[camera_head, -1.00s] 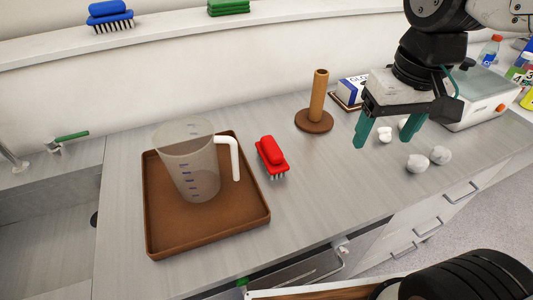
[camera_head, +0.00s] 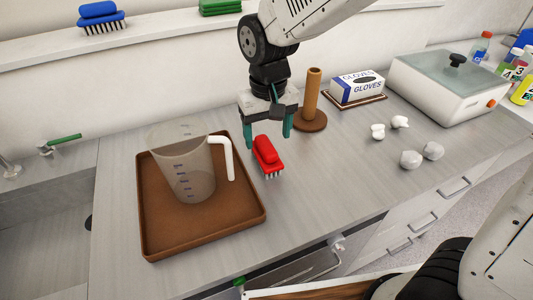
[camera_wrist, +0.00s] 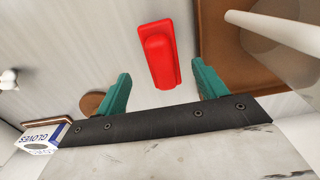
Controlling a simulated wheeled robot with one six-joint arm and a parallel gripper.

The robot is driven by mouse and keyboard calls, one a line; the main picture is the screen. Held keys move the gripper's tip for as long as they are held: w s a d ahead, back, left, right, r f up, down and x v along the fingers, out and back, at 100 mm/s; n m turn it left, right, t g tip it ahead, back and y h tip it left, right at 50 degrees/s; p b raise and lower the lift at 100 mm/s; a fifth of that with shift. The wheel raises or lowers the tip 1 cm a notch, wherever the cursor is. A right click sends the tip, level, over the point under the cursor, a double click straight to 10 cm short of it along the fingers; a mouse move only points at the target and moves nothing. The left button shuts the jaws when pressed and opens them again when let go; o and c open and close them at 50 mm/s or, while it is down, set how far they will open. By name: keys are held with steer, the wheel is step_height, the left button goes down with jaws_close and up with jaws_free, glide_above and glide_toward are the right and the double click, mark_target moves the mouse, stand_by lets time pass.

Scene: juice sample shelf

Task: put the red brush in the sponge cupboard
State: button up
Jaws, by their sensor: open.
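The red brush (camera_head: 267,155) lies on the grey counter, bristles down, just right of the brown tray. In the wrist view the red brush (camera_wrist: 160,55) shows ahead of and between the fingers. My gripper (camera_head: 268,138) is open and empty, with its two teal fingers above and around the far end of the brush. The wrist view also shows my gripper (camera_wrist: 160,85) with a clear gap to the brush on both sides. Which cupboard is the sponge cupboard cannot be told; an open drawer or door (camera_head: 310,268) shows below the counter's front edge.
A clear measuring jug (camera_head: 188,180) stands on the brown tray (camera_head: 160,240), its white handle near the brush. A brown upright holder (camera_head: 312,95) stands close right of my gripper. A glove box (camera_head: 357,87), crumpled white balls (camera_head: 411,159) and a white lidded device (camera_head: 440,90) are further right.

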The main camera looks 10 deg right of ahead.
mark_target(266, 144)
steer(key=f, duration=0.4)
steer(key=shift+w+a+f, duration=0.2)
steer(key=shift+f, duration=0.15)
steer(key=c, duration=1.2)
steer(key=shift+r, duration=0.5)
steer(key=r, duration=0.1)
steer(key=s+r, duration=0.1)
steer(key=shift+r, duration=0.35)
steer(key=s, duration=0.5)
steer(key=s+r, duration=0.1)
steer(key=s, duration=0.9)
steer(key=shift+r, duration=0.15)
